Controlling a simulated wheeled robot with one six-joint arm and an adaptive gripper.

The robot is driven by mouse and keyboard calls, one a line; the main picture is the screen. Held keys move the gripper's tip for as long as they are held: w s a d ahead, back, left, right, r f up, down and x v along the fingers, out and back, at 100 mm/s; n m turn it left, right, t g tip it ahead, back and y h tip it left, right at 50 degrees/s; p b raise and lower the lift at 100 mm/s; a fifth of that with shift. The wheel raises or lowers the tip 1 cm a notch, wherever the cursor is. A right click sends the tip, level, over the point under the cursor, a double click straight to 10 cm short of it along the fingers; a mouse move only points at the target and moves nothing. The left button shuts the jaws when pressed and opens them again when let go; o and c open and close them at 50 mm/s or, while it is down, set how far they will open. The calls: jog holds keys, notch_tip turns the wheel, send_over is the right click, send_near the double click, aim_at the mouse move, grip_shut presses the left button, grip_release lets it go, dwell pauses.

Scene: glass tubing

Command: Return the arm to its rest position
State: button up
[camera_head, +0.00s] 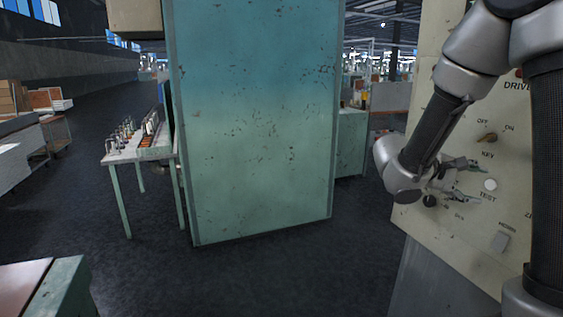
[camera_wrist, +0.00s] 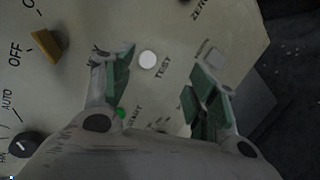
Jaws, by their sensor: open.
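My gripper (camera_head: 468,181) is in front of a cream control panel (camera_head: 455,235) at the right of the head view, with its fingers spread and nothing between them. In the wrist view the two green-padded fingers (camera_wrist: 165,62) stand apart over the panel (camera_wrist: 110,20). A round white button (camera_wrist: 148,59) by the word TEST shows between the fingertips; it also shows in the head view (camera_head: 490,184), just beyond them. I cannot tell whether a fingertip touches the panel. My arm comes down from the upper right.
The panel carries a tan lever switch (camera_wrist: 45,45), a black knob (camera_wrist: 22,146), a small green light (camera_wrist: 120,113) and a grey switch (camera_head: 500,241) by HORN. A tall teal cabinet (camera_head: 255,120) stands centrally. A small table (camera_head: 122,157) stands left. Dark floor lies open between.

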jog(key=s+a+f+m+g+y, duration=0.1)
jog(key=s+a+g+y, duration=0.1)
jog(key=s+y, duration=0.35)
jog(key=s+a+f+m+g+y, duration=0.1)
jog(key=s+a+f+y, duration=0.15)
jog(key=s, duration=0.65)
jog(key=s+a+r+m+t+y, duration=0.3)
jog(key=s+a+r+t+y, duration=0.2)
jog(key=a+r+t+y, duration=0.1)
jog(key=shift+s+a+r, duration=0.15)
jog(key=shift+a+r, duration=0.15)
jog(key=shift+r, duration=0.05)
dwell(0.4)
